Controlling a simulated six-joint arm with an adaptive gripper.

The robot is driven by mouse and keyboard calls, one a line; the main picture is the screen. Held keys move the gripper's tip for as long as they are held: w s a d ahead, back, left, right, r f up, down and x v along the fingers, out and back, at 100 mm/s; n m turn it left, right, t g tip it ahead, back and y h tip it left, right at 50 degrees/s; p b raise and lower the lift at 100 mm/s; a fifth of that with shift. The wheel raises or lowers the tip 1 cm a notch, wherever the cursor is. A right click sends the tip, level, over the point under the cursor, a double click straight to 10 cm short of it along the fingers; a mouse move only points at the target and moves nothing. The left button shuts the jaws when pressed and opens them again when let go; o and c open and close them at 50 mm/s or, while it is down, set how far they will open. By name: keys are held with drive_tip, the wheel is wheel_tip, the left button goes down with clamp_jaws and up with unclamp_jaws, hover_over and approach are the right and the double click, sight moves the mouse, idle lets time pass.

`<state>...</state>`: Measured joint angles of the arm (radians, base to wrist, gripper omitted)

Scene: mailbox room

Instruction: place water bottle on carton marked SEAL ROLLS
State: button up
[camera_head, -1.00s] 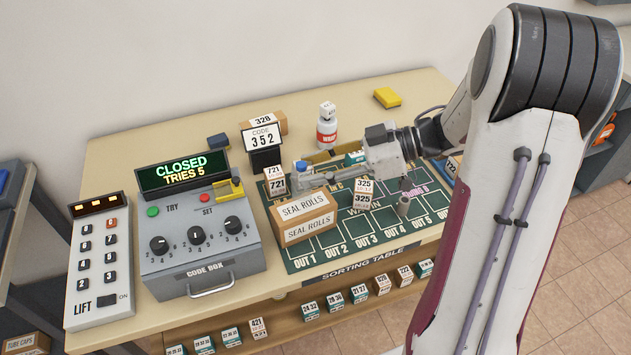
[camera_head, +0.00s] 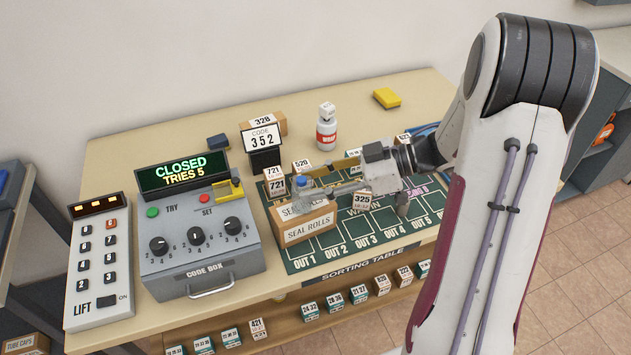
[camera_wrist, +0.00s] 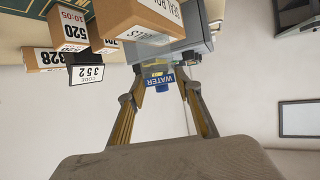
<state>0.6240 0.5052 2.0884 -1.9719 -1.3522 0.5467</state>
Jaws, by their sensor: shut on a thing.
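The water bottle (camera_head: 305,191) is small and clear with a blue cap. In the head view it is upright over the top of the brown carton marked SEAL ROLLS (camera_head: 311,227), hiding part of the top label. I cannot tell if its base touches the carton. My gripper (camera_head: 322,189) reaches in from the right and is shut on the bottle. In the wrist view, the WATER label (camera_wrist: 160,79) shows between my fingers (camera_wrist: 158,98), and the carton (camera_wrist: 138,14) shows beyond it.
The code box (camera_head: 200,240) stands close left of the carton. Parcels marked 721 (camera_head: 276,186) and 520 (camera_head: 301,165) are just behind it. A parcel marked 325 (camera_head: 362,201) stands right, below my gripper. A white and red bottle (camera_head: 327,132) stands farther back.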

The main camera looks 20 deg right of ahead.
drive_tip(key=shift+f, duration=0.15)
drive_tip(key=o, duration=0.9)
drive_tip(key=shift+d+r, duration=0.2)
drive_tip(key=shift+r, duration=0.05)
drive_tip(key=v, duration=1.1)
drive_tip(key=shift+s+d, duration=0.2)
drive_tip(key=shift+d, duration=0.05)
drive_tip(key=shift+r, duration=0.1)
